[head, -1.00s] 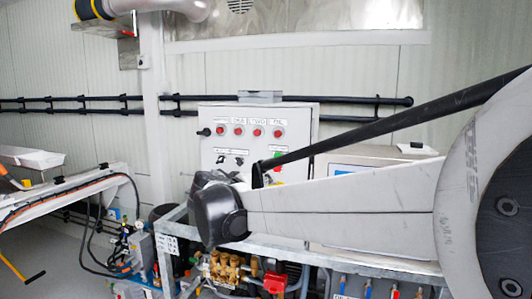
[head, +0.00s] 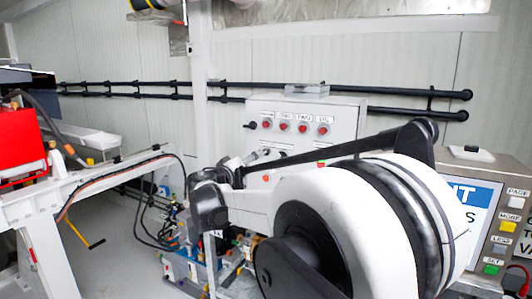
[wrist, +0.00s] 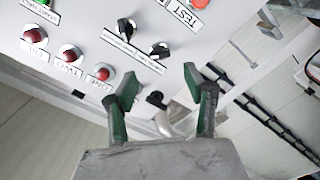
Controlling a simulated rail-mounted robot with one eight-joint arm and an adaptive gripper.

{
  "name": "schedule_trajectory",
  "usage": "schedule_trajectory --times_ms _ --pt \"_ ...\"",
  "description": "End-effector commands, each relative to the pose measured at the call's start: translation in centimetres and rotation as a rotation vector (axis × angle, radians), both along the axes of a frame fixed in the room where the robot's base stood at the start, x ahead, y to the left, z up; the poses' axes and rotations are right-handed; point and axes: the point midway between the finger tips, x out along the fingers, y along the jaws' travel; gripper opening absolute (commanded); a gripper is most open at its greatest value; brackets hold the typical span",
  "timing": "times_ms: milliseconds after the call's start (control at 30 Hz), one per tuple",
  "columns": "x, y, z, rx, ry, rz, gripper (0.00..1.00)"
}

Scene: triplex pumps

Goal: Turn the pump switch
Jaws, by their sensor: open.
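The white control panel box (head: 345,116) shows in the head view behind my arm, with a row of red buttons along its top. In the wrist view the panel face (wrist: 95,45) fills the upper left, tilted and close. Two black rotary switches, one (wrist: 126,29) and another (wrist: 160,50), sit beside a label strip; I cannot tell which is the pump switch. My gripper (wrist: 161,82) is open and empty, its green-padded fingers pointing toward the panel's edge. A black knob (wrist: 155,98) shows between the fingers, apart from both. My arm hides the lower panel in the head view.
Red buttons (wrist: 69,53) labelled with numbers line the panel's left in the wrist view. Black rails (head: 140,90) run along the wall. A screen unit with side buttons (head: 497,225) stands at the right. A white frame (head: 110,180) stands left.

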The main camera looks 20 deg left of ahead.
Motion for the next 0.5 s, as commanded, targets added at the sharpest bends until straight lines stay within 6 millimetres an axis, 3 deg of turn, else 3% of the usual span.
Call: schedule_trajectory --times_ms 300,500 --pt "5.7 -0.9 0.2 0.000 0.001 -0.002 0.48" --pt "7.6 -1.1 0.1 0.000 0.000 0.000 0.48"
